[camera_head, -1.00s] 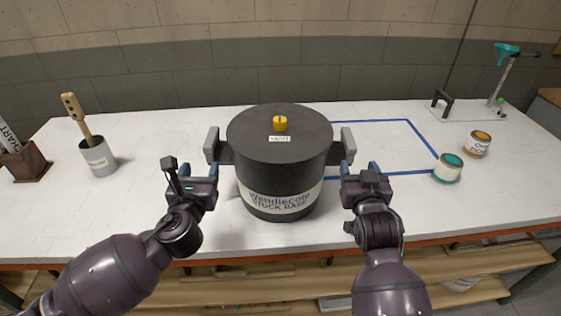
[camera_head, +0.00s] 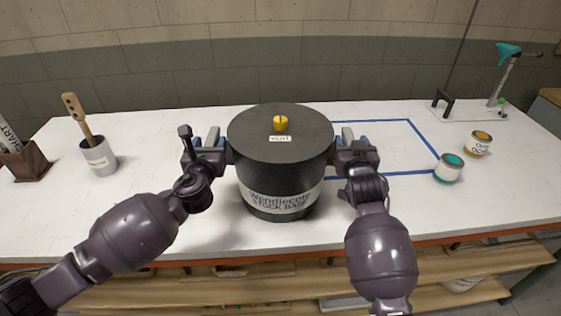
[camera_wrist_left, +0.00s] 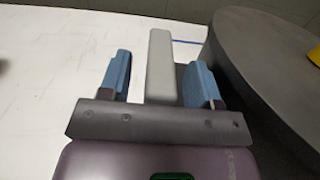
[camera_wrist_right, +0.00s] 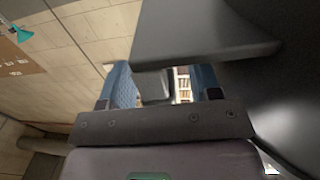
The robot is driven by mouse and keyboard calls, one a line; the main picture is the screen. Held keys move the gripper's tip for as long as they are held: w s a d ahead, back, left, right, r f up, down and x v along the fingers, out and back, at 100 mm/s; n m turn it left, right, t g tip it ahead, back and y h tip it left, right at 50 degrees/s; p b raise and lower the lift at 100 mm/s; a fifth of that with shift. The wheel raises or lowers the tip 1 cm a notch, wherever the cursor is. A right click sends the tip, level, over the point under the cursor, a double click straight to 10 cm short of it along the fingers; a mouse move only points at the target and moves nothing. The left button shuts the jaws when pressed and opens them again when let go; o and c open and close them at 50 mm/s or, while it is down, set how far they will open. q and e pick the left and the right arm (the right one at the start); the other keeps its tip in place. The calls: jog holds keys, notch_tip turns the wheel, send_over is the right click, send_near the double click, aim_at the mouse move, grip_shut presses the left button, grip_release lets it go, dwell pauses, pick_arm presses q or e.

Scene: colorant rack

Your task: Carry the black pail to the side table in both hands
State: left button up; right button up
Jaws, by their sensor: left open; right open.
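The black pail (camera_head: 262,168) stands upright on the white worktop, with a lid, a yellow knob and a "Wendlecote Stock Base" label. Its left grey handle (camera_wrist_left: 160,65) lies between the spread blue fingers of my left gripper (camera_wrist_left: 158,80), nearer the right finger. My left gripper also shows in the head view (camera_head: 207,143), beside the pail. My right gripper (camera_head: 355,143) is at the pail's right side. In the right wrist view, a grey handle part (camera_wrist_right: 153,86) shows between its open fingers (camera_wrist_right: 164,85). Neither gripper is closed on a handle. No side table is identifiable.
A blue-taped outline (camera_head: 408,122) lies behind and right of the pail. A cup with a wooden tool (camera_head: 100,158) and a brown holder (camera_head: 28,163) stand left. Bare worktop lies between.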

pick_arm(q)
jog(key=shift+w, duration=0.4)
pick_arm(e)
jog(key=shift+w, duration=0.4)
pick_arm(q)
grip_shut()
pick_arm(e)
grip_shut()
dwell(0.6)
pick_arm(q)
jog(key=shift+r, duration=0.2)
pick_arm(e)
jog(key=shift+r, duration=0.2)
